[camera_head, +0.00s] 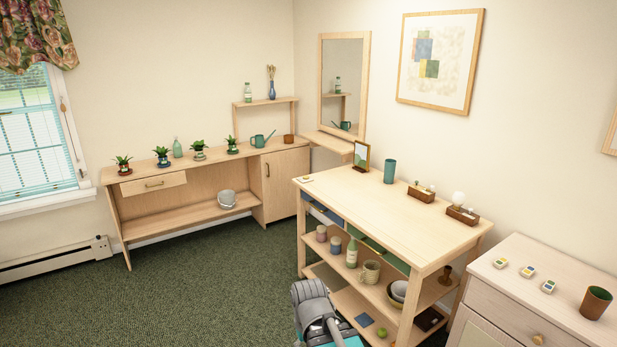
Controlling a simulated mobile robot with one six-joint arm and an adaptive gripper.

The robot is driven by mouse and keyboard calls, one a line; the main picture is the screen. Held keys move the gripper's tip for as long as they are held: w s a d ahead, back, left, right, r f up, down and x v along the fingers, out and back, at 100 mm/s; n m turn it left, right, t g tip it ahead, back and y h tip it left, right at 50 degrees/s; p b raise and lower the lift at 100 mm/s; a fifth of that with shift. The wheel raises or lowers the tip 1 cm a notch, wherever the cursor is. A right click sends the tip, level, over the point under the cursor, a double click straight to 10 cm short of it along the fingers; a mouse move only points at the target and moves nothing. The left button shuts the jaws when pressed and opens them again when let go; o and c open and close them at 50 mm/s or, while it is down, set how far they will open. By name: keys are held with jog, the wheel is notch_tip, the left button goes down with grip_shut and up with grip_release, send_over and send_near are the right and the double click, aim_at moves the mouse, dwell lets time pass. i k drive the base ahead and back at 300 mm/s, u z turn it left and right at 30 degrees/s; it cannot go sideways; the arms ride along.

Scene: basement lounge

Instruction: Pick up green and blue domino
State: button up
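Three small domino-like tiles lie apart in a loose row on top of the pale dresser (560,313) at the right. They are the left tile (500,263), the middle tile (527,272) and the right tile (548,286). Each is pale with small coloured patches. The left and middle ones show yellowish patches, and the right one looks bluish and green. They are too small for me to be sure of the colours. A grey and teal part of my arm shows at the bottom centre, left of the dresser. My gripper's fingers do not show.
A wooden shelf table (400,213) stands between my arm and the wall, holding a teal cup (389,171) and a small pale item (305,180). A brown cup (595,302) stands near the tiles. Green carpet (200,290) is clear to the left.

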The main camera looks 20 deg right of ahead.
aim_at(549, 285)
jog(key=z, duration=0.3)
jog(key=i, duration=0.55)
jog(key=z, duration=0.7)
jog(key=i, duration=0.65)
jog(key=z, duration=0.35)
jog(key=k, duration=0.9)
jog(key=z, duration=0.15)
jog(key=i, duration=0.65)
jog(key=u, duration=0.05)
